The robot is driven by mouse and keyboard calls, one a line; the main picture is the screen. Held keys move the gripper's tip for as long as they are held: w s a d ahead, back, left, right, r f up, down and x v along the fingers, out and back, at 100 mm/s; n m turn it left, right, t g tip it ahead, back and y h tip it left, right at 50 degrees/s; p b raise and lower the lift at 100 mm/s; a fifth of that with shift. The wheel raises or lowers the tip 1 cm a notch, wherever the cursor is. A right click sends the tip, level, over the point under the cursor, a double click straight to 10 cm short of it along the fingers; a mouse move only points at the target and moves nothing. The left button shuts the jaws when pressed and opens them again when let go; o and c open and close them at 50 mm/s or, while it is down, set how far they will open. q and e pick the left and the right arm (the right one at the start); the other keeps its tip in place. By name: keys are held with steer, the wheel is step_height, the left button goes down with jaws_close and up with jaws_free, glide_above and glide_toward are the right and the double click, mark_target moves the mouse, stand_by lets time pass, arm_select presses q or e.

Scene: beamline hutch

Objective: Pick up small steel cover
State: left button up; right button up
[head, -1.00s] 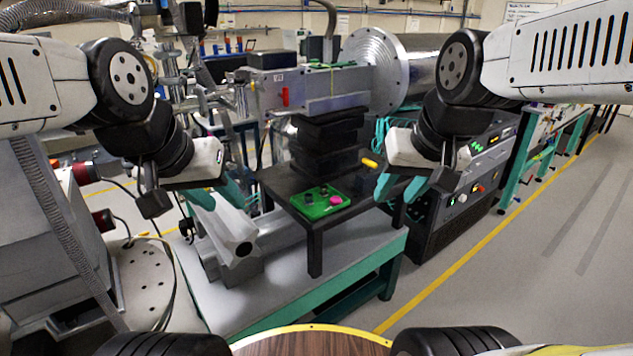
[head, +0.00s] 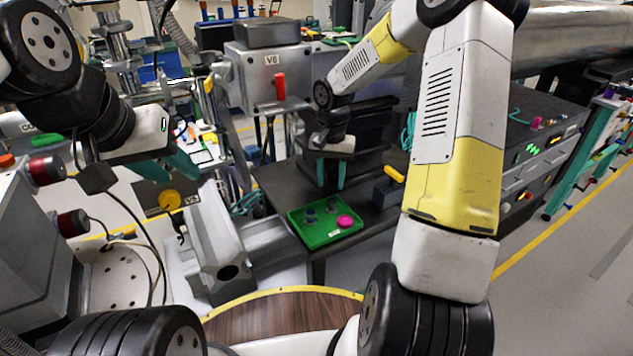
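I cannot pick out a small steel cover with certainty. A flat grey metal lid-like block (head: 266,33) sits on top of the grey housing marked V6 (head: 255,72). A green tray (head: 322,238) on the black table holds a pink round piece (head: 345,221) and small dark pieces (head: 311,216). My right gripper (head: 331,186) points down over the black table, behind the tray, fingers apart and nothing between them. My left gripper (head: 184,166) is at the left, in front of a V5 plate, with its fingers apart and empty.
The black table (head: 275,180) also carries a dark block with a yellow handle (head: 394,174), right of the tray. A red handle (head: 279,87) juts from the V6 housing. A grey metal beam (head: 222,250) lies left of the table. A black instrument rack (head: 520,150) stands at the right.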

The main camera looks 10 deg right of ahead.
mark_target(331, 201)
steer(key=f, duration=0.7)
steer(key=shift+w+d+f, duration=0.15)
steer(key=shift+d+f, duration=0.1)
steer(key=shift+f, duration=0.05)
jaws_close()
